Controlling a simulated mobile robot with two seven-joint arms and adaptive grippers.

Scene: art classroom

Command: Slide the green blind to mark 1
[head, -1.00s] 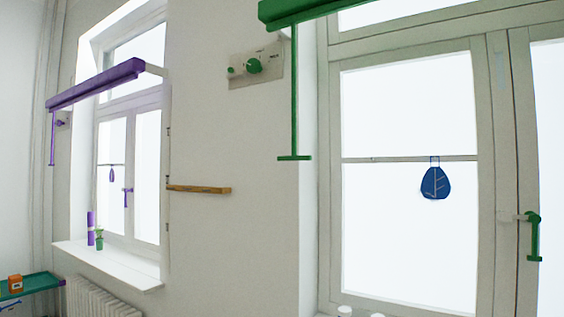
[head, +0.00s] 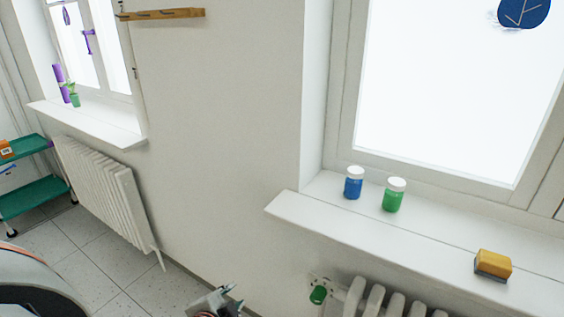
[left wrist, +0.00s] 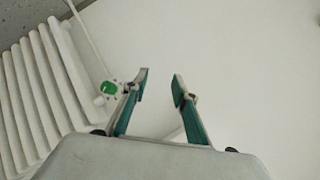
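The green blind and its pull rod are out of both current views, and so are its marks. My left gripper (head: 222,297) shows at the bottom edge of the head view, low in front of the white wall and below the window sill level. In the left wrist view my left gripper (left wrist: 161,78) has its two fingers apart with nothing between them. My right gripper is not in view.
A white sill (head: 350,222) holds a blue jar (head: 353,183), a green jar (head: 394,195) and a yellow block (head: 493,264). Below it are a green knob (head: 318,295) and a radiator (head: 375,302). Another radiator (head: 105,185) and a trolley (head: 35,196) stand left.

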